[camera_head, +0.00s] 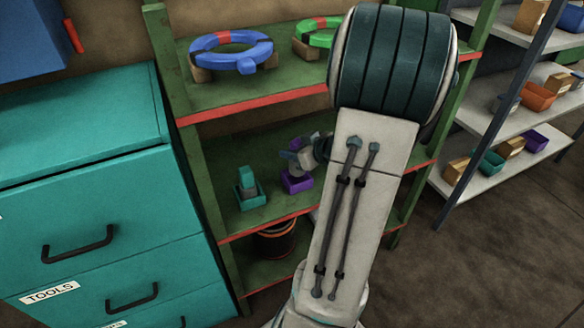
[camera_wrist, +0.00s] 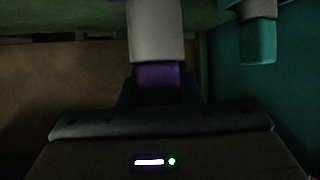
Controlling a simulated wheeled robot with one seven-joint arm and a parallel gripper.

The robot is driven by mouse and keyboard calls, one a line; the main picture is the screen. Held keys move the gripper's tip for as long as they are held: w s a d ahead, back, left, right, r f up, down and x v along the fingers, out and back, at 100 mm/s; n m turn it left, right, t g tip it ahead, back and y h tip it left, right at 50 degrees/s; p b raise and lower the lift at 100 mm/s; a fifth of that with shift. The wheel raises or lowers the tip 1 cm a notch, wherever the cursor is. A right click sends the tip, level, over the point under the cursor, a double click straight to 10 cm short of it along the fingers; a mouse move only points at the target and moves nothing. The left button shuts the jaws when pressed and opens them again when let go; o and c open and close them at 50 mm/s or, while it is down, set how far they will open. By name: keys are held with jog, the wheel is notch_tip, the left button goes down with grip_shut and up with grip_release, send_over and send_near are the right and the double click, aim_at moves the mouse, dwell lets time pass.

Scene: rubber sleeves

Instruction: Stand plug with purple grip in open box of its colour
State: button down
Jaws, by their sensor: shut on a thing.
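My gripper (camera_head: 303,148) is at the middle shelf, partly hidden behind my own arm in the head view. It is shut on the purple grip (camera_wrist: 157,76) of a plug, whose pale grey body (camera_wrist: 155,32) runs to the top of the wrist view. The purple box (camera_head: 297,182) stands on the middle shelf just below my gripper. A sliver of purple shows at the grey body's end in the wrist view. I cannot tell whether the plug's end is inside the box.
A teal plug (camera_head: 246,176) stands in a teal box (camera_head: 249,199) to the left; the plug also shows in the wrist view (camera_wrist: 258,42). The green shelf (camera_head: 225,220) has posts at its sides. A blue ring (camera_head: 232,60) lies above. A teal cabinet (camera_head: 90,200) stands left.

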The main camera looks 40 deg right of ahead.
aim_at(292, 162)
jog(key=shift+w+f, duration=0.35)
jog(key=shift+w, duration=0.1)
notch_tip(292, 162, down, 4)
jog(key=b, duration=0.3)
jog(key=shift+r, duration=0.15)
jog(key=c, duration=1)
grip_release()
jog(key=shift+c, duration=0.2)
